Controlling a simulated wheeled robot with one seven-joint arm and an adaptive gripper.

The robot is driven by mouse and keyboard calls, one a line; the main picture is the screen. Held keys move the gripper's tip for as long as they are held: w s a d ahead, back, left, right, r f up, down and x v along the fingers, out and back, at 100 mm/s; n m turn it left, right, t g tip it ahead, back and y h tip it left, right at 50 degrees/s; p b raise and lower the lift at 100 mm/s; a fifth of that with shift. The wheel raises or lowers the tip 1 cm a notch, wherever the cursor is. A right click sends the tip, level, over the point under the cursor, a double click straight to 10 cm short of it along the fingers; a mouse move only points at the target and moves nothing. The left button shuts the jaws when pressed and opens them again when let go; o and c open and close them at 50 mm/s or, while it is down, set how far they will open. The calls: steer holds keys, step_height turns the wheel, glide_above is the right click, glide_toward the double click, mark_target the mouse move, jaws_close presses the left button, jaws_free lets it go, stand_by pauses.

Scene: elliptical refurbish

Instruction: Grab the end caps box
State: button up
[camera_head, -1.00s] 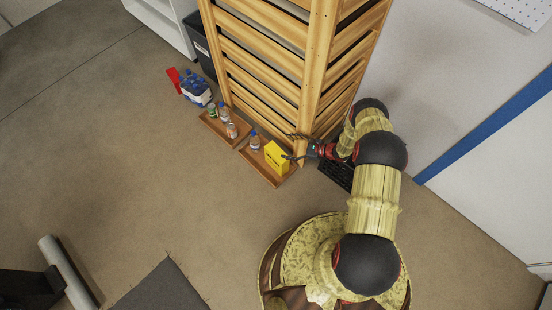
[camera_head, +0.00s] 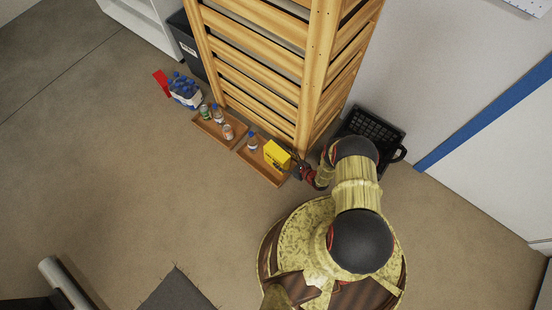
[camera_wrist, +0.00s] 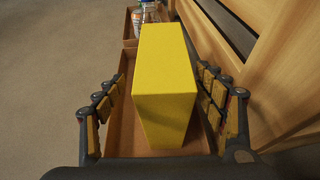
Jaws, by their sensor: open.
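The yellow box (camera_head: 277,154), which looks to be the end caps box, stands in the near end of a shallow brown tray (camera_head: 260,170) on the floor. In the wrist view the box (camera_wrist: 165,80) is upright and fills the middle. My gripper (camera_wrist: 163,110) is open, with one finger on the left of the box and the other on the right. A gap shows on the left; the right finger is close to the box, and I cannot tell whether it touches. In the head view my gripper (camera_head: 301,165) is small beside the box.
A second tray (camera_head: 212,127) holds bottles and a can. A wooden slatted rack (camera_head: 270,70) rises right behind the trays. A black crate (camera_head: 372,127) lies right of it.

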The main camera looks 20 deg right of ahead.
steer(key=b+x, duration=0.2)
steer(key=x, duration=0.3)
steer(key=shift+w+d, duration=0.1)
steer(key=shift+w, duration=0.2)
steer(key=c, duration=0.3)
steer(key=c, duration=1.5)
jaws_close()
